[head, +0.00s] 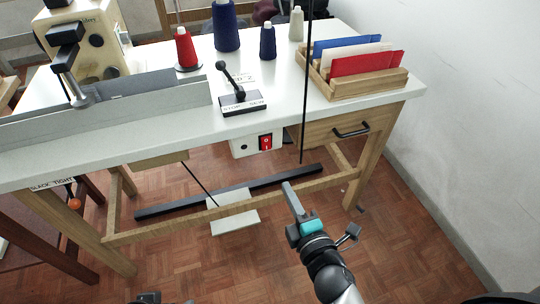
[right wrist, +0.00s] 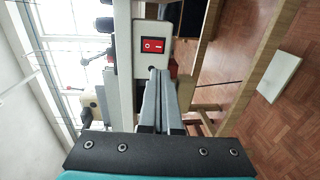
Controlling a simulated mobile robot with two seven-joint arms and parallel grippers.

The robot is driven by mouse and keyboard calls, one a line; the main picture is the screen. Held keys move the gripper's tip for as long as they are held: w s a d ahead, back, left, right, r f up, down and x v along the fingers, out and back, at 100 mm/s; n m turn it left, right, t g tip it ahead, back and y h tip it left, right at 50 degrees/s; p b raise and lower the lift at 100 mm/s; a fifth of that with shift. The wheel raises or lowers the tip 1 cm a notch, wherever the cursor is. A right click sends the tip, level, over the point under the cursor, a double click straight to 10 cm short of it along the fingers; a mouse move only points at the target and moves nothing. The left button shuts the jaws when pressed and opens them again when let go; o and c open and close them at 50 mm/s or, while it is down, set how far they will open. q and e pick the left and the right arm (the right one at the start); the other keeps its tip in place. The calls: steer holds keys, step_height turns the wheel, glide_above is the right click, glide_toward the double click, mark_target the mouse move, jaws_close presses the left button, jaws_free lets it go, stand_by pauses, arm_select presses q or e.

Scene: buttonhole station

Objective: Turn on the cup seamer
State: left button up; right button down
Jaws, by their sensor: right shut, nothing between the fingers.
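The cup seamer (head: 90,40) is a cream machine on the white table at the upper left. A white switch box (head: 243,147) hangs under the table's front edge and bears a red rocker switch (head: 265,142). In the right wrist view the red switch (right wrist: 153,45) shows its O and I marks, just beyond my fingertips. I cannot tell which side is pressed in. My right gripper (head: 287,186) is shut and empty, pointing up toward the box from below and in front, apart from the switch. Its closed fingers (right wrist: 158,74) also show in the right wrist view.
A black lever on a base (head: 240,100) stands on the table above the box. A wooden drawer (head: 335,131) is right of the box, and a thin black rod (head: 307,80) hangs between them. A pedal (head: 234,222) and a wooden crossbar lie below. The floor in front is clear.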

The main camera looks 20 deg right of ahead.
glide_toward(267, 149)
steer(key=w, duration=0.2)
steer(key=w+b, duration=0.2)
steer(key=w, duration=0.1)
steer(key=shift+w+a+f, duration=0.2)
steer(key=shift+w+f, duration=0.05)
steer(key=shift+w, duration=0.05)
arm_select(q)
steer(key=shift+t, duration=0.4)
steer(key=shift+r, duration=2.5)
arm_select(e)
steer(key=shift+w, duration=0.6)
steer(key=shift+w+f, duration=0.1)
steer(key=shift+w, duration=0.1)
arm_select(q)
steer(key=shift+r, duration=0.15)
